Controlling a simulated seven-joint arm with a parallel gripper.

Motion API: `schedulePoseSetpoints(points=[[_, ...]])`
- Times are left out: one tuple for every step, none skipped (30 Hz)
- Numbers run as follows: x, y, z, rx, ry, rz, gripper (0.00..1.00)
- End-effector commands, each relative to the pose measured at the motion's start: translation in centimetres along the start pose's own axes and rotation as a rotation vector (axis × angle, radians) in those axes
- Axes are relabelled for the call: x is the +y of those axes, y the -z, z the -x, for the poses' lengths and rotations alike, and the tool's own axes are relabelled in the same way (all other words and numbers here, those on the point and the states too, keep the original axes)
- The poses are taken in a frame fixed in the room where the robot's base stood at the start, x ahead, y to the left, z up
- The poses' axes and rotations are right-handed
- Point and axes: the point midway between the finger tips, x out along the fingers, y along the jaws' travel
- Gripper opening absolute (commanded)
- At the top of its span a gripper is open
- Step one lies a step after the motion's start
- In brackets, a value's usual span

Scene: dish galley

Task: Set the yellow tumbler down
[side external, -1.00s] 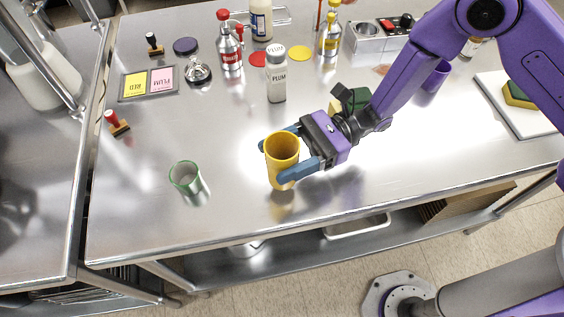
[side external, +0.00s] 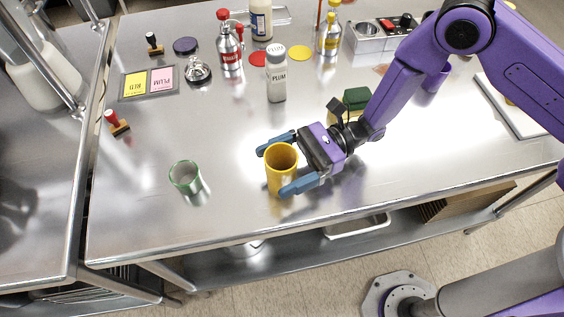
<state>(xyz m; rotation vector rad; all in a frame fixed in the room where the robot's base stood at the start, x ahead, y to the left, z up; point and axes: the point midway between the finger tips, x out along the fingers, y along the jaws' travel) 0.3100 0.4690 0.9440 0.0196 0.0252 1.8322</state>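The yellow tumbler (side external: 281,175) stands upright on the steel table near its front edge. My gripper (side external: 272,172) is open around it, low over the table. One blue finger is on the far side of the tumbler, and the other is at its near right side. A gap shows between the far finger and the tumbler. Whether the near finger touches it is hard to tell.
A green glass (side external: 186,178) stands to the left of the tumbler. A PLUM shaker (side external: 276,76) stands behind it. A green and yellow sponge (side external: 355,100) is behind my wrist. The steel table (side external: 225,215) is clear around the tumbler.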

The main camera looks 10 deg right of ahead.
Motion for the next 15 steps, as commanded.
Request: schedulePoseSetpoints(points=[[0.0, 0.0, 0.0, 0.0, 0.0, 0.0, 0.9], [0.0, 0.0, 0.0, 0.0, 0.0, 0.0, 0.9], [0.0, -0.1, 0.0, 0.0, 0.0, 0.0, 0.9], [0.0, -0.2, 0.0, 0.0, 0.0, 0.001, 0.9], [0.0, -0.3, 0.0, -0.001, 0.0, 0.001, 0.9], [0.0, -0.2, 0.4, 0.0, 0.001, 0.0, 0.9], [-0.1, -0.2, 0.7, 0.001, 0.002, -0.001, 0.9], [-0.1, -0.2, 1.1, 0.001, 0.004, -0.002, 0.9], [-0.1, -0.2, 1.7, 0.001, 0.005, -0.002, 0.9], [-0.1, -0.2, 2.2, 0.001, 0.004, -0.002, 0.9], [-0.1, -0.2, 2.7, 0.0, 0.004, -0.002, 0.9], [-0.1, -0.2, 3.5, 0.001, 0.005, -0.002, 0.9], [-0.1, -0.2, 4.2, 0.001, 0.006, -0.002, 0.9], [-0.1, -0.2, 4.8, 0.001, 0.007, -0.003, 0.9], [-0.1, -0.2, 5.6, 0.001, 0.005, -0.002, 0.9]])
